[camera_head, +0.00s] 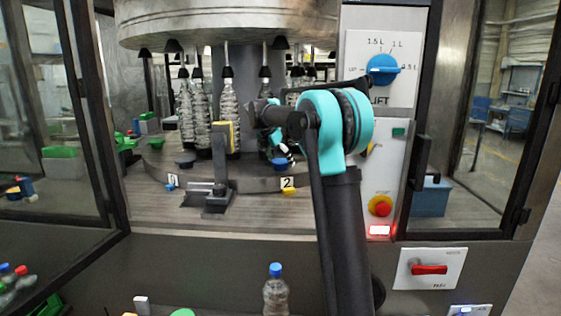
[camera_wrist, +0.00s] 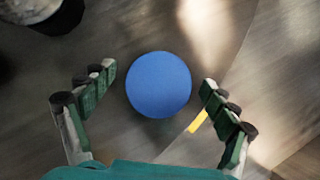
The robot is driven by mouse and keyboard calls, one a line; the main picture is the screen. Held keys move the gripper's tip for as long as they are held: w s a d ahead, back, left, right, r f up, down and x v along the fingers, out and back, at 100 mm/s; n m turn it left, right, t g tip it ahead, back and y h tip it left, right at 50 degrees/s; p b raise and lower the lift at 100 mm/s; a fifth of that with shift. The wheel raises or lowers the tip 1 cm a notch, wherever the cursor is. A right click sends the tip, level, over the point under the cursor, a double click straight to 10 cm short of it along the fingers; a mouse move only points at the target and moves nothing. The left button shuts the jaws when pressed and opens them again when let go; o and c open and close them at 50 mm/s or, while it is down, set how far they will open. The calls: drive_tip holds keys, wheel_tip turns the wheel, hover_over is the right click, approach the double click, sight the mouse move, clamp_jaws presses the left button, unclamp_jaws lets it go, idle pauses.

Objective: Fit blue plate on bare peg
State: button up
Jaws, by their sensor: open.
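The blue plate (camera_wrist: 158,85) shows as a round flat disc in the wrist view, between the two spread fingers of my gripper (camera_wrist: 159,79) and touching neither. In the head view the blue plate (camera_head: 280,163) is a small patch under my gripper (camera_head: 284,149), near the carousel rim by the "2" label. My gripper is open and empty, pointing down over the plate. I cannot make out a bare peg; my arm hides part of the carousel. What lies under the blue plate is hidden.
Dark round plates (camera_head: 185,160) sit on the carousel at left. Clear bottles (camera_head: 201,105) stand behind them. A yellow-headed post (camera_head: 222,137) stands close to my gripper's left. Door frames flank the opening. A dark round piece (camera_wrist: 52,14) is at the wrist view's upper left.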

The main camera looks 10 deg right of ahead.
drive_tip(key=v, duration=1.2)
idle(0.3)
